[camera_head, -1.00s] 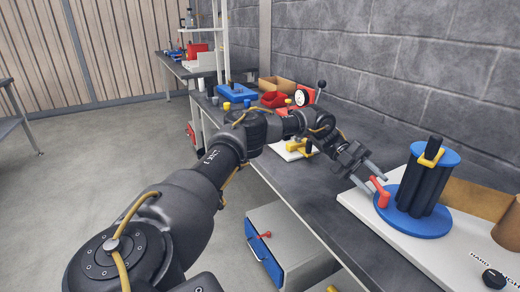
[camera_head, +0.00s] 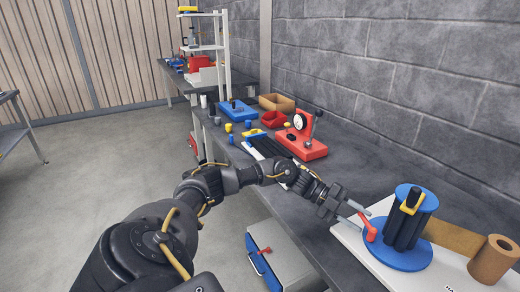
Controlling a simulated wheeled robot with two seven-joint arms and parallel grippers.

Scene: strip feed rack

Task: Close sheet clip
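A stand with blue discs and upright black rods (camera_head: 405,228) is on a white board (camera_head: 362,246) at the right. A red lever (camera_head: 370,232) stands at the left edge of its lower blue disc (camera_head: 402,258). A yellow piece (camera_head: 412,203) is on the upper part of the stand. I cannot tell for sure which part is the sheet clip. My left gripper (camera_head: 358,219) is at the lever with its fingers spread. The lever's upper end shows between the fingertips; contact is not clear. My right gripper is out of view.
A brown sheet (camera_head: 455,238) runs from the stand to a brown roll (camera_head: 493,258). A red gauge stand (camera_head: 312,148), a blue tray (camera_head: 237,111) and bins stand farther back on the dark bench. A grey drawer box (camera_head: 290,250) is below the bench edge.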

